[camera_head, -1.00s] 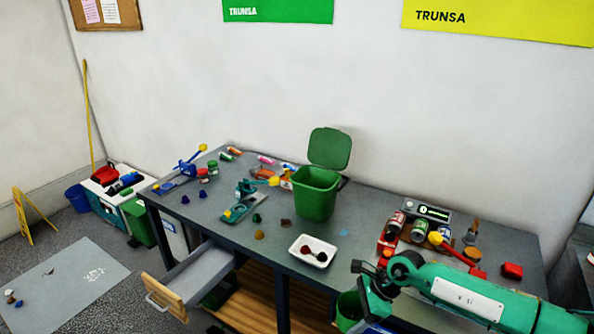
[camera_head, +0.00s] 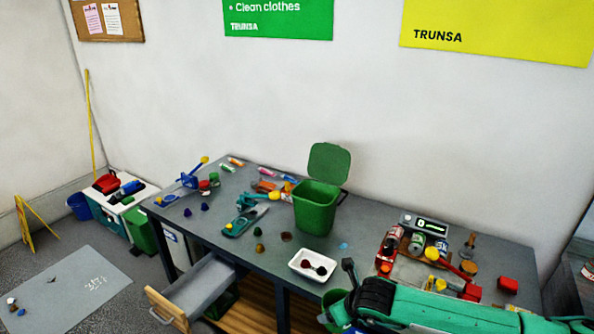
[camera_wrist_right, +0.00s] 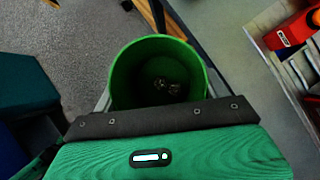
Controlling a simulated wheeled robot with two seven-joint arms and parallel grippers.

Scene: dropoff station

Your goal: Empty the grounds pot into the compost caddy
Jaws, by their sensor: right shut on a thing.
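The compost caddy (camera_head: 315,210) is a green bin on the table, its lid (camera_head: 328,164) standing open at the back. A green pot, seemingly the grounds pot (camera_head: 332,310), is low at the table's front edge, partly hidden by my right arm. In the right wrist view the pot (camera_wrist_right: 118,75) shows its open mouth, with a dark inside and a few small pale bits at the bottom. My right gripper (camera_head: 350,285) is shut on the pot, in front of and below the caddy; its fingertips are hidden. My left gripper is not in view.
A white tray (camera_head: 312,275) with dark round things lies in front of the caddy. Tins and red items crowd a wooden rack (camera_head: 405,268) at right. Tools and small coloured pieces lie left of the caddy. An open drawer (camera_head: 195,290) juts out at front left.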

